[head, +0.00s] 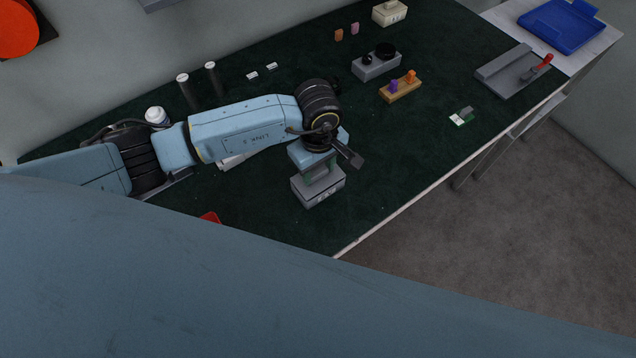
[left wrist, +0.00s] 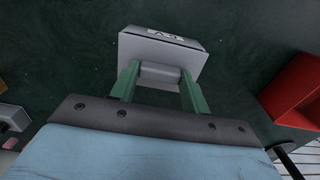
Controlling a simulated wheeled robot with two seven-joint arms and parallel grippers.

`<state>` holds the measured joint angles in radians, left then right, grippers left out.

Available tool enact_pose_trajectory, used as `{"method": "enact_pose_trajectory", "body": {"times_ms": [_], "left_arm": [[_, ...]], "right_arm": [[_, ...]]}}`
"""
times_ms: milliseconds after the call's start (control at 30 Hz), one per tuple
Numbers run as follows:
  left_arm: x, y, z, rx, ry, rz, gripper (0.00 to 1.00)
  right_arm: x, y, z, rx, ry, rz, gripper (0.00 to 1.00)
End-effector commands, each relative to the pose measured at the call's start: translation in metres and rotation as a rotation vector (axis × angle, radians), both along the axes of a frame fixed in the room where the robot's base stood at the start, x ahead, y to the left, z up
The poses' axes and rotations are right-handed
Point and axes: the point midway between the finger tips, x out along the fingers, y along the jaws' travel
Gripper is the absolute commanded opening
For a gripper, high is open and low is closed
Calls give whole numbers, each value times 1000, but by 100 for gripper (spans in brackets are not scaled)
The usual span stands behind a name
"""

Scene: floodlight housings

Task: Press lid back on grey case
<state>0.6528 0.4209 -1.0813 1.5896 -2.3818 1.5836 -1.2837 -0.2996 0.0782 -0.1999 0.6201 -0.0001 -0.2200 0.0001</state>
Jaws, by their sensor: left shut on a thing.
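The grey case (head: 322,195) stands on the dark green bench top, below my left gripper, with a white label on its front. It also shows in the left wrist view (left wrist: 160,50). My left gripper (head: 320,177) points down over the case. Its green fingers are shut on a raised grey block (left wrist: 160,76), which looks like the grip of the case's lid. The lid looks on or very close to the case; I cannot tell whether it is fully seated. The fingers and wrist hide part of the lid's top. My right gripper is in neither view.
A red bin (left wrist: 298,90) stands near the case.

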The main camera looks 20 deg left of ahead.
Motion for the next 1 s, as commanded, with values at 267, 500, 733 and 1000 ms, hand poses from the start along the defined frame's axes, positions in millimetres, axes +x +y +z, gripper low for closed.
{"method": "enact_pose_trajectory", "body": {"times_ms": [267, 500, 733, 1000], "left_arm": [[0, 0, -4, -1, -1, 0, 19], [0, 0, -8, -1, -1, 0, 19], [0, 0, -8, -1, -1, 0, 62], [0, 0, -8, 0, 0, 0, 72]], "right_arm": [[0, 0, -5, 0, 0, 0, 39], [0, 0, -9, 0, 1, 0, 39], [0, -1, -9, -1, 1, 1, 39], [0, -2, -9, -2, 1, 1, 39]]}}
